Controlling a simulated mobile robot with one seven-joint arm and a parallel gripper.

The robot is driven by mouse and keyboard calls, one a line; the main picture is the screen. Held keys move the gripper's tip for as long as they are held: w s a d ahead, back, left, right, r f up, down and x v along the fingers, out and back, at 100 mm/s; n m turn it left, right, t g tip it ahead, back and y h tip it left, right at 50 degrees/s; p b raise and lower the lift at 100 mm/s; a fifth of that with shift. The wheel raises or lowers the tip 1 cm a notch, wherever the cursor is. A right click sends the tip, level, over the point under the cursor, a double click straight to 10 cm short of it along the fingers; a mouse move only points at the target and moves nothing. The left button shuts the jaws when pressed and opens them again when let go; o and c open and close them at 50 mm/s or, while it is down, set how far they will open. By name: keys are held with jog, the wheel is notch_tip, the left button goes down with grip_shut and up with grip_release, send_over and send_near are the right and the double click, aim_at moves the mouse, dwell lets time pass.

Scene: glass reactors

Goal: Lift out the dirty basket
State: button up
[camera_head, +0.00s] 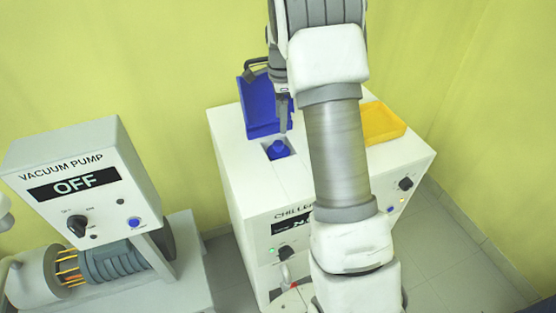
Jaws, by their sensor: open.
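A blue piece with a raised knob (278,148) sits in a square opening in the top of the white chiller cabinet (232,150). It may be the basket; I cannot see dirt on it or how deep it goes. A blue panel (255,103), like a raised lid, stands tilted behind the opening. My gripper (284,128) points down just above the knob, in front of the blue panel. It is open and appears empty; a small gap seems to separate it from the knob.
A vacuum pump box (85,185) reading OFF stands at the left above a grey motor. Yellow-green walls close off the back and right.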

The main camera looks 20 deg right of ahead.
aim_at(278, 142)
notch_tip(278, 142, down, 3)
jog(key=shift+f, duration=0.1)
jog(key=shift+s+a+f, duration=0.1)
jog(key=shift+a+f, duration=0.15)
jog(key=shift+f, duration=1.05)
jog(key=shift+a+f, duration=0.2)
jog(key=shift+f, duration=1.1)
grip_shut()
